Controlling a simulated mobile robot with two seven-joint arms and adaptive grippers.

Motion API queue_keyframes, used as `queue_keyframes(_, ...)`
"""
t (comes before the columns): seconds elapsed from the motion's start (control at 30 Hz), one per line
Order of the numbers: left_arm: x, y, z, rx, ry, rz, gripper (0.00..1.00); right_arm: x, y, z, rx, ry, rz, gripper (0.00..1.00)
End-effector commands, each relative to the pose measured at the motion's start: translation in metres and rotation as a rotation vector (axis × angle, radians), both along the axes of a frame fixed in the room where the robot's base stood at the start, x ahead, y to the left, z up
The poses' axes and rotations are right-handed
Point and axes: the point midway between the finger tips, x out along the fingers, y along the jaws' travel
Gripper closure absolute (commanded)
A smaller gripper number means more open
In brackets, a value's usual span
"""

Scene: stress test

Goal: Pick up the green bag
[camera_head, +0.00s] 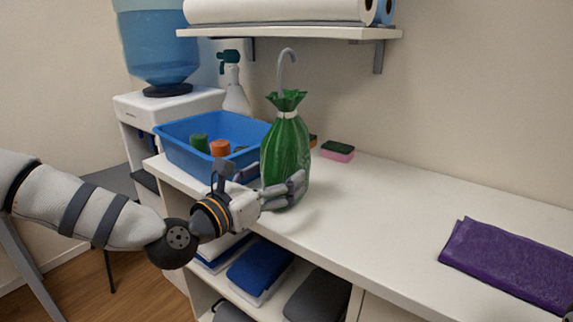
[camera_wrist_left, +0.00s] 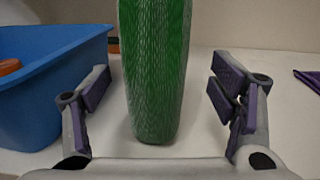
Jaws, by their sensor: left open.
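The green bag (camera_head: 287,143) stands upright on the white counter, its neck tied with a light band and its top gathered. My left gripper (camera_head: 285,188) is at the lower part of the bag, coming from the left. In the left wrist view the bag (camera_wrist_left: 155,70) rises between the two open fingers of the left gripper (camera_wrist_left: 160,103), with a gap on each side. The bag's top is outside that view.
A blue bin (camera_head: 187,153) holding a green and an orange item stands left of the bag. A pink and green sponge (camera_head: 338,151) lies behind it. A purple cloth (camera_head: 510,262) lies at right. A shelf (camera_head: 290,33) hangs above. The counter between bag and cloth is clear.

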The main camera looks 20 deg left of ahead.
Motion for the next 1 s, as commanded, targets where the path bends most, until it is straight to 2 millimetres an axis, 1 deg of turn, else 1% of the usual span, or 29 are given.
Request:
queue_keyframes(0.1, 0.024, -0.005, -0.003, 0.004, -0.003, -0.001, 0.22, 0.001, 0.000, 0.000, 0.000, -0.002, 0.000, 0.63)
queue_keyframes(0.2, 0.038, -0.010, -0.003, 0.003, -0.002, -0.002, 0.22, 0.000, 0.000, 0.000, 0.000, 0.000, 0.000, 0.63)
queue_keyframes(0.3, 0.043, -0.011, -0.003, 0.002, -0.002, -0.001, 0.22, 0.000, 0.000, 0.000, 0.000, 0.001, 0.000, 0.63)
queue_keyframes(0.47, 0.043, -0.011, -0.003, 0.001, -0.001, -0.001, 0.22, 0.000, 0.000, 0.000, 0.000, 0.000, 0.000, 0.63)
queue_keyframes(0.57, 0.043, -0.011, -0.003, 0.002, -0.002, -0.001, 0.42, 0.000, 0.000, 0.000, 0.000, 0.000, 0.000, 0.63)
queue_keyframes(0.6, 0.043, -0.011, -0.003, 0.002, -0.002, -0.001, 0.52, 0.000, 0.000, 0.000, 0.000, 0.000, 0.000, 0.63)
queue_keyframes(0.67, 0.043, -0.011, -0.003, 0.002, -0.002, -0.001, 0.65, 0.000, 0.000, 0.000, 0.000, 0.000, 0.000, 0.63)
queue_keyframes(0.7, 0.043, -0.011, -0.003, 0.002, -0.002, -0.001, 0.74, 0.000, 0.000, 0.000, 0.000, 0.000, 0.000, 0.63)
queue_keyframes(0.73, 0.043, -0.011, -0.003, 0.002, -0.002, -0.001, 0.79, 0.000, 0.000, 0.000, 0.000, 0.000, 0.000, 0.63)
queue_keyframes(1.0, 0.043, -0.011, -0.001, 0.001, -0.004, -0.001, 0.79, 0.000, 0.000, 0.000, 0.000, 0.000, 0.000, 0.63)
